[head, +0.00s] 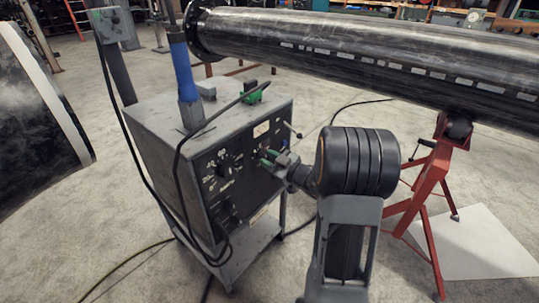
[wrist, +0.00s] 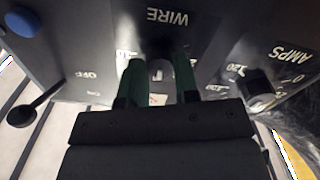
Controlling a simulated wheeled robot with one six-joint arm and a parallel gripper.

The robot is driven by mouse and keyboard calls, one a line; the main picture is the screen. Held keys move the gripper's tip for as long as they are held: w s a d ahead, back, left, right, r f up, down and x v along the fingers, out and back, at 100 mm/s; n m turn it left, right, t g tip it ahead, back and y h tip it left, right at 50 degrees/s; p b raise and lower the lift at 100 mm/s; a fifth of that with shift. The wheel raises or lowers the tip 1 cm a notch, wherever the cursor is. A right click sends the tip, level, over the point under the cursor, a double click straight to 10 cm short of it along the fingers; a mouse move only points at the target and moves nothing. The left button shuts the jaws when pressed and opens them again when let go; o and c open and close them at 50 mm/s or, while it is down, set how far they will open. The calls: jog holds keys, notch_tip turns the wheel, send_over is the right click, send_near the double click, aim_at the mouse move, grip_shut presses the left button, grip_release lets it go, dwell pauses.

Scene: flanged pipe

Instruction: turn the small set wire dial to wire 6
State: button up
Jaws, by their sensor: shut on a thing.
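The grey machine cabinet (head: 150,150) has a dark front panel facing my arm. My gripper (head: 271,158) is at the upper right of that panel, its green fingertips against it. In the wrist view the WIRE label (wrist: 168,16) appears upside down. Just below it, the small wire dial (wrist: 161,67) shows as a grey knob between the two green fingers of my gripper (wrist: 159,75), which are shut on it. The fingers and gripper body cover much of the dial's scale, so its setting cannot be read.
An AMPS dial (wrist: 259,94) is to the right in the wrist view, and a black-knobbed lever (wrist: 28,110) to the left. A large pipe (head: 360,45) runs behind the cabinet, on a red stand (head: 430,180). Black cables hang over the cabinet.

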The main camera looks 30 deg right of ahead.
jog(key=shift+m+p, duration=0.3)
jog(key=shift+m, duration=0.3)
jog(key=o, duration=0.9)
jog(key=shift+p+v, duration=0.95)
jog(key=shift+v, duration=5.95)
